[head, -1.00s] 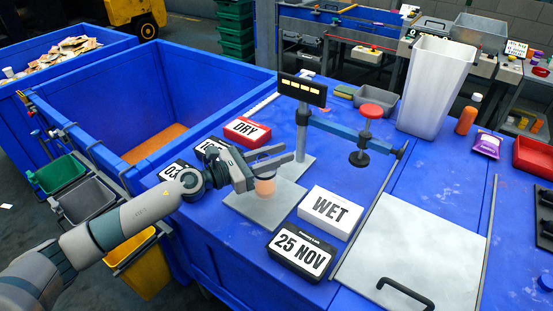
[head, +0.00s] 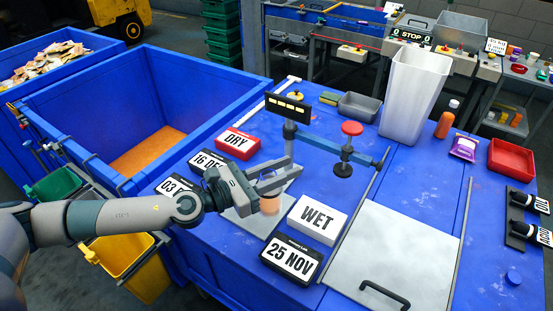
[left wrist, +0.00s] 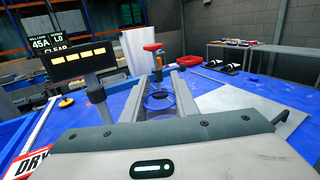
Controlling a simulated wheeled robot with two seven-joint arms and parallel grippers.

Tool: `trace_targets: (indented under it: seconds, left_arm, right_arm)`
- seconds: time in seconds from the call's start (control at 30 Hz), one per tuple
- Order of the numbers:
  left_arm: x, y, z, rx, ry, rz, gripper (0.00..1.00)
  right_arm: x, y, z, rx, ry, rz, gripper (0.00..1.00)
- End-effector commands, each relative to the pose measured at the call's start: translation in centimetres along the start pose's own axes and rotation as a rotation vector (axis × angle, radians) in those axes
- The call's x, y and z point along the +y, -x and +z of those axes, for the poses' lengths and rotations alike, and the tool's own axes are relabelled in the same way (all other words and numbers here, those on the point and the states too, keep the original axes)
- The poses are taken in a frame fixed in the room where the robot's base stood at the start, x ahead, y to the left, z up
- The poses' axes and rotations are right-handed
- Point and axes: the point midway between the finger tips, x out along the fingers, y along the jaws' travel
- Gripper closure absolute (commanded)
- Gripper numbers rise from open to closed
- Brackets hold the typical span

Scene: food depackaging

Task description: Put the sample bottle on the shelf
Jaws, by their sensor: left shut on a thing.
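My left gripper (head: 276,184) is shut on the sample bottle (head: 269,204), a small clear container with orange-brown contents. The bottle is upright at the metal plate (head: 238,223) of the stand; I cannot tell whether it touches the plate. In the left wrist view, my left gripper's two fingers (left wrist: 161,95) lie either side of a blue ring (left wrist: 158,102), which looks like the bottle's rim. My right gripper is not in view. A rack with bottles (head: 519,78) stands at the back right; I cannot tell whether it is the shelf.
A stand with a red knob (head: 352,129) and a post with a display (head: 288,107) rise close to the gripper. DRY (head: 238,143), WET (head: 318,220) and 25 NOV (head: 291,261) blocks surround the plate. A tall white bin (head: 412,95) stands behind. A metal sheet (head: 395,245) is bare.

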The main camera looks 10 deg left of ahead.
Motion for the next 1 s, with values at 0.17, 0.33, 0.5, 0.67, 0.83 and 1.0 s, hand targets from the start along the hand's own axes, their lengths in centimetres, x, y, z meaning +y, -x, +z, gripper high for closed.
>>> trace_targets:
  seconds: [0.17,0.33,0.5,0.67,0.83,1.0]
  left_arm:
    - [-1.2,0.1,0.6,-0.001,0.000,0.000,1.00]
    - [-1.6,0.2,0.8,0.002,0.000,0.001,1.00]
    - [-1.6,0.2,0.8,0.002,0.000,0.001,1.00]
    - [-1.5,0.2,0.8,0.002,0.000,0.001,1.00]
    - [-1.6,0.2,0.8,0.002,0.000,0.001,1.00]
    - [-2.1,0.2,0.1,0.002,0.002,0.010,1.00]
  right_arm:
    - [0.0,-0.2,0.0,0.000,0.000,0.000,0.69]
    - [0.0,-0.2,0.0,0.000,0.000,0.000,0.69]
    - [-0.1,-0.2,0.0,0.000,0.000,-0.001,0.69]
    - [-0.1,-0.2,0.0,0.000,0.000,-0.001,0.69]
    - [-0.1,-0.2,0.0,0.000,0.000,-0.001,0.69]
    - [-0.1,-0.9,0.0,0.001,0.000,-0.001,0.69]
